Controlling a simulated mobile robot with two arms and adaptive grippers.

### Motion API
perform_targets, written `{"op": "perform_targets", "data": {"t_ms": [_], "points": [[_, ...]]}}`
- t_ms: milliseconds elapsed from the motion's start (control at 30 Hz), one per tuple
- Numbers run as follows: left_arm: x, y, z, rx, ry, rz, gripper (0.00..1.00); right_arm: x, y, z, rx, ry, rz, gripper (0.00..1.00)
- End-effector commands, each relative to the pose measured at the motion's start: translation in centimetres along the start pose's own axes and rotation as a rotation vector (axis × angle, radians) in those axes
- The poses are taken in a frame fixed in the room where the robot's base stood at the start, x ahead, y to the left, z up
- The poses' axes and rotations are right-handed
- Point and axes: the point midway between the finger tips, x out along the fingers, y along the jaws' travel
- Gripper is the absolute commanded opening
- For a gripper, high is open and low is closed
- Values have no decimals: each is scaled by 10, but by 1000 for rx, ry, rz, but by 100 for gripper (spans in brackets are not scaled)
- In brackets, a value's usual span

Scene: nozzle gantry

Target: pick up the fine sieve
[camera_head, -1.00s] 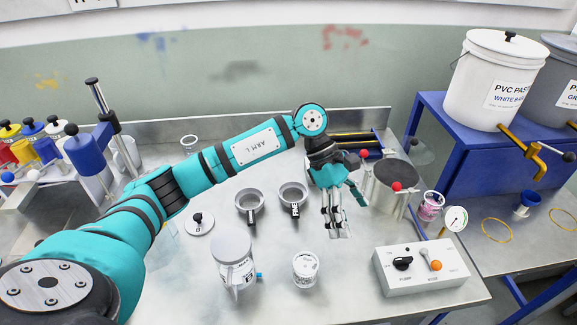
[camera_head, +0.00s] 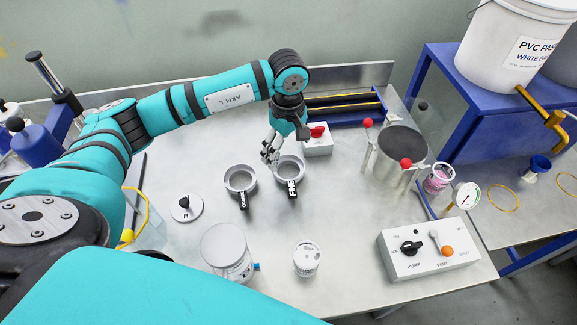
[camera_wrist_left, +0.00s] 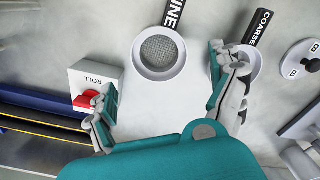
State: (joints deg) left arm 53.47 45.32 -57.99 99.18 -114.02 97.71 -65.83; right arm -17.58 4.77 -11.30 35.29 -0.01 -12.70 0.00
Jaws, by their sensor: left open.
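The fine sieve (camera_head: 290,172) is a round grey cup with a black handle marked FINE. It sits on the metal table, its handle toward the front. In the left wrist view the fine sieve (camera_wrist_left: 159,53) shows its mesh, with its handle running up out of the picture. My left gripper (camera_head: 270,152) is above the table at the back left of its rim. In the wrist view my left gripper (camera_wrist_left: 157,74) is open and empty, and the sieve lies ahead of the gap between its fingers. My right gripper is not in view.
The coarse sieve (camera_head: 240,180) stands close to the left; one finger overlaps it in the wrist view. A white ROLL box (camera_head: 318,145) with a red switch is behind right. A metal pot (camera_head: 398,158) stands further right. Jars and a control box (camera_head: 428,252) are in front.

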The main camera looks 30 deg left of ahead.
Motion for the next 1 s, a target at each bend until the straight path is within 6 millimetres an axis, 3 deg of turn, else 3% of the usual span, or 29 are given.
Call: {"op": "perform_targets", "data": {"t_ms": [100, 367, 500, 633, 900, 1000], "points": [[16, 0, 1, 0, -2, -3, 93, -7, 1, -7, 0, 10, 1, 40], [34, 0, 1, -1, -3, -3, 93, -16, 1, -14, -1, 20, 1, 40], [55, -1, 2, 0, -4, -4, 93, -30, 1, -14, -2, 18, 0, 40], [73, 0, 1, -1, -2, -2, 93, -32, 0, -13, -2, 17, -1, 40], [79, 1, 1, 1, -2, 2, 93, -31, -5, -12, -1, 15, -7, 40], [79, 1, 1, 1, -2, 1, 82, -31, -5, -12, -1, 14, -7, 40]]}}
